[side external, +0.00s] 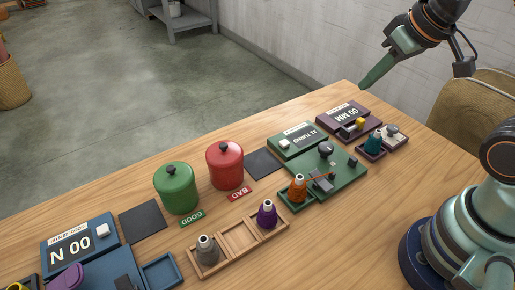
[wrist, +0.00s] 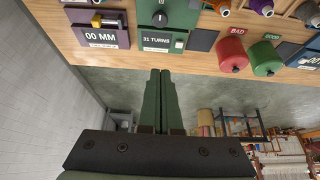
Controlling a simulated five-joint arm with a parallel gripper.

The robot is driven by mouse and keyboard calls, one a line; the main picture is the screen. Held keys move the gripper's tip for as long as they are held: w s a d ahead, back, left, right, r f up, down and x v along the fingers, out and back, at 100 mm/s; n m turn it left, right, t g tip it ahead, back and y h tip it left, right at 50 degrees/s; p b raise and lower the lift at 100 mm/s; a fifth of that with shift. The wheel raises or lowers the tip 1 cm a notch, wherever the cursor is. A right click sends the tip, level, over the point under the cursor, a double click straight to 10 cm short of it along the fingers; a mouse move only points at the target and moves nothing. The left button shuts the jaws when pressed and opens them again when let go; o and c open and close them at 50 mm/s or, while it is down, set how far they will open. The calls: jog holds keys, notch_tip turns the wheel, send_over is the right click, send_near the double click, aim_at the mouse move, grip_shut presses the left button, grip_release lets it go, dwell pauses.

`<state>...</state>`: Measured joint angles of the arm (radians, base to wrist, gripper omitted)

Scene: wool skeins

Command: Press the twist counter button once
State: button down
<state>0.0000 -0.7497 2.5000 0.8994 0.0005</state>
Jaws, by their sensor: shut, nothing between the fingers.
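The twist counter (side external: 304,138) is a green unit with a black display reading 31 TURNS and a small white button (side external: 284,144) beside the display. The counter also shows at the top of the wrist view (wrist: 157,40), with the white button (wrist: 179,44) to the right of the display. My gripper (side external: 364,86) is shut and empty, with its green fingers together. It is in the air near the table's far edge, apart from the counter, to its upper right in the side view. In the wrist view the fingertips (wrist: 160,72) point toward the counter.
A purple 00 MM gauge (side external: 342,112) stands right of the counter. An orange yarn cone (side external: 298,188) and a teal one (side external: 373,141) stand near it. Red (side external: 224,164) and green (side external: 177,188) lidded pots stand left. A wall (side external: 300,40) rises behind the table.

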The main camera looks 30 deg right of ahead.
jog(key=w+a+f+m+t, duration=0.1)
jog(key=w+a+f+m, duration=0.15)
jog(key=w+f, duration=0.4)
jog(key=m+t+y, duration=0.1)
jog(key=m+t, duration=0.1)
jog(key=m, duration=0.3)
send_over(287, 144)
notch_tip(287, 144, down, 5)
jog(key=shift+s+a+f, duration=0.1)
jog(key=shift+f, duration=4.35)
jog(key=shift+f+t, duration=0.3)
jog(key=shift+f, duration=0.1)
